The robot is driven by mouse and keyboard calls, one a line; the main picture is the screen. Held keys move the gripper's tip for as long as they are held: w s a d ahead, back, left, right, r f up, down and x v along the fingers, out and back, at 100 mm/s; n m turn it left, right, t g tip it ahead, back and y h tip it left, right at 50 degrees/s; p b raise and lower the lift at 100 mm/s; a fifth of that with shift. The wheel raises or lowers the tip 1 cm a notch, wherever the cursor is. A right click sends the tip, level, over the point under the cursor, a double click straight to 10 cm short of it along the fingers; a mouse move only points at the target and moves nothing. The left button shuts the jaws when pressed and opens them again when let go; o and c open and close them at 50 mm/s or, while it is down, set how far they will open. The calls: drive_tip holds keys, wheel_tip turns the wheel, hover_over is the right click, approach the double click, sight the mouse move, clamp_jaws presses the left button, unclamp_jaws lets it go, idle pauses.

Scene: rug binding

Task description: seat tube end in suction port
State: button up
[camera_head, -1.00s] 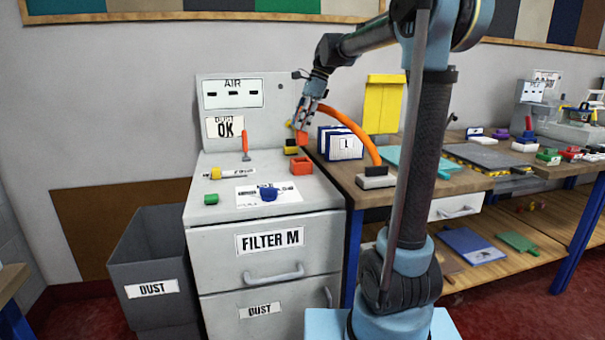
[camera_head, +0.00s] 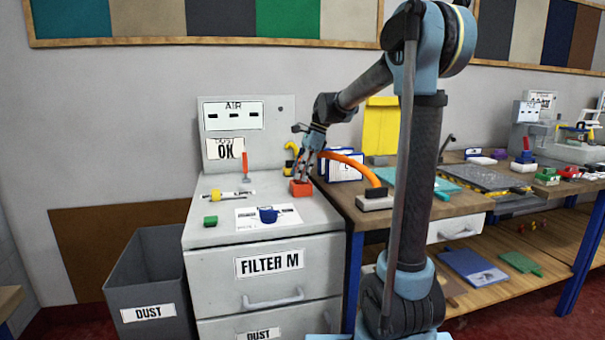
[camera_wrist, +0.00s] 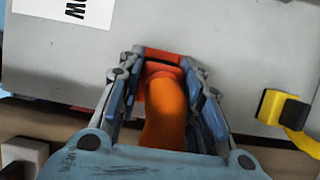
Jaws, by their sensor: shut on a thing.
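The orange tube (camera_head: 345,160) arcs from a grey block on the bench over to my gripper (camera_head: 303,177). My gripper is shut on the tube near its end; in the wrist view, the tube (camera_wrist: 165,112) runs between both fingers. The red-orange suction port (camera_head: 301,188) sits on the grey filter cabinet's top, directly below my fingertips. In the wrist view, a red block (camera_wrist: 165,56) shows just beyond the tube end, between the fingertips (camera_wrist: 167,75). The tube end is at or touching the port; how deep it sits is hidden.
A yellow-and-black piece (camera_head: 291,158) stands behind my gripper and shows in the wrist view (camera_wrist: 283,108). The grey tube block (camera_head: 374,202) rests on the bench.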

drive_tip(key=o, duration=1.1)
drive_tip(key=shift+o, duration=0.2)
drive_tip(key=v, duration=1.2)
